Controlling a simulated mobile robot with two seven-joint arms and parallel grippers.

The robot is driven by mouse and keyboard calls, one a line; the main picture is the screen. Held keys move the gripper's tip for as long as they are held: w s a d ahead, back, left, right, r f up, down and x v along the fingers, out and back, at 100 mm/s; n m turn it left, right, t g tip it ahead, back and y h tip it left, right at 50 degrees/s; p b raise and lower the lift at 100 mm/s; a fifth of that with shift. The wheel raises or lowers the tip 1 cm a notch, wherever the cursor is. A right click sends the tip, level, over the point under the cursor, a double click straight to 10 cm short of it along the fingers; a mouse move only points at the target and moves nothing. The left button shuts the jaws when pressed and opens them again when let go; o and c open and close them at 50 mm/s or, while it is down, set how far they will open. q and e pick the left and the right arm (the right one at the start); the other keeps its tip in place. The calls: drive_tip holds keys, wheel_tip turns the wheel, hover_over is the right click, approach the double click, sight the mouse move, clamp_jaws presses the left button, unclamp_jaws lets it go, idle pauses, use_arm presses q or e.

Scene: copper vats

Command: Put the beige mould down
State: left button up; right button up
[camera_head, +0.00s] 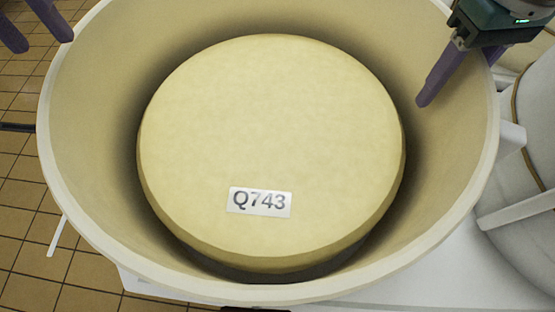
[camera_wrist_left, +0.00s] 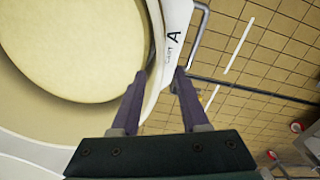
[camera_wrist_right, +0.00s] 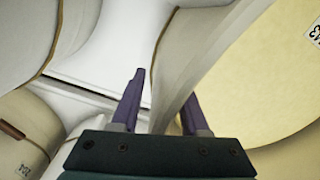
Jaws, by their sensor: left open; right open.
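The beige mould (camera_head: 85,120) is a wide round tub that fills most of the head view. A pale yellow wheel (camera_head: 270,120) with a Q743 label lies in it. The mould looks upright; its underside is hidden. My left gripper (camera_head: 43,43) is open at its upper left rim; the left wrist view shows the fingers (camera_wrist_left: 158,78) close to the rim. My right gripper (camera_head: 458,80) is open at the upper right. One finger is inside the mould and the wall passes between the fingers in the right wrist view (camera_wrist_right: 163,88).
A white cart (camera_wrist_left: 176,30) marked CART A, with a metal handle (camera_wrist_left: 200,35), is beside the mould. Large pale rounded vessels (camera_head: 525,110) stand close at the right. Brown tiled floor (camera_head: 25,200) is open at the left.

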wheel_tip(320, 180, up, 12)
drive_tip(key=shift+r, duration=0.1)
idle(0.4)
idle(0.4)
